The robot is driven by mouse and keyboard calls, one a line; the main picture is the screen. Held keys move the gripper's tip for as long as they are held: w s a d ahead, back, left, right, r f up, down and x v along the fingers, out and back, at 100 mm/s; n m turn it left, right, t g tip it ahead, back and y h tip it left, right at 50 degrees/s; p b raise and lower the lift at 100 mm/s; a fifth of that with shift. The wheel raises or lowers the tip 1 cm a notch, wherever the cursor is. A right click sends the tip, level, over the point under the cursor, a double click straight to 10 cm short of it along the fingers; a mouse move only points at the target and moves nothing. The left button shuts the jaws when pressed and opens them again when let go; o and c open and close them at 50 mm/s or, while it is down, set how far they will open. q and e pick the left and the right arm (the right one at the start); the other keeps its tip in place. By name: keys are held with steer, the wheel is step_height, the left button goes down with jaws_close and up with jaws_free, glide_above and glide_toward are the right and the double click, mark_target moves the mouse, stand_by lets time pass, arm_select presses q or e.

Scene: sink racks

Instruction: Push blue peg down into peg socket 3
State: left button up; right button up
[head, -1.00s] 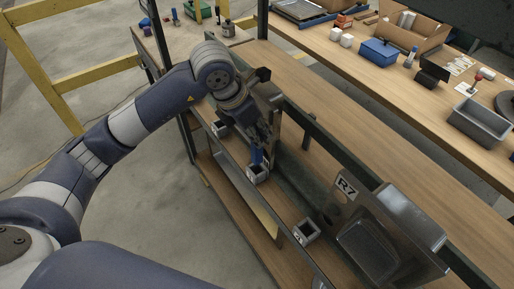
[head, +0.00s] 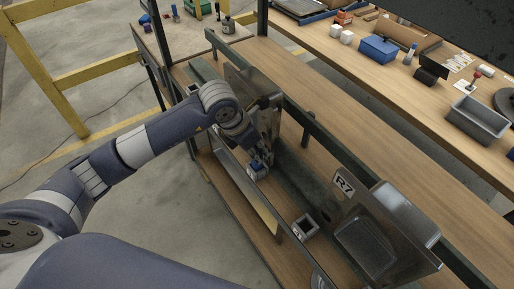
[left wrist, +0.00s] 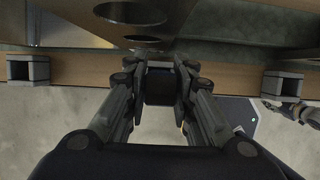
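The blue peg (head: 257,162) stands in a small grey square socket (head: 258,173) on the narrow wooden shelf, with only a short blue part showing. My left gripper (head: 261,153) is right above it, fingers pointing down. In the left wrist view the two fingers (left wrist: 161,86) stand a little apart and close on both sides of a dark block, which appears to be the peg in shadow. How deep the peg sits is hidden.
An empty grey socket (head: 304,227) stands nearer on the same shelf. Close to it is a metal basin marked R7 (head: 368,243). A dark rail (head: 330,150) runs behind the arm. A workbench with a blue box (head: 379,49) and grey tray (head: 478,120) is farther off.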

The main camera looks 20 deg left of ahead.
arm_select(q)
steer(key=shift+o, duration=1.1)
steer(key=shift+r, duration=0.15)
steer(key=b+v, duration=0.2)
steer(key=v, duration=1)
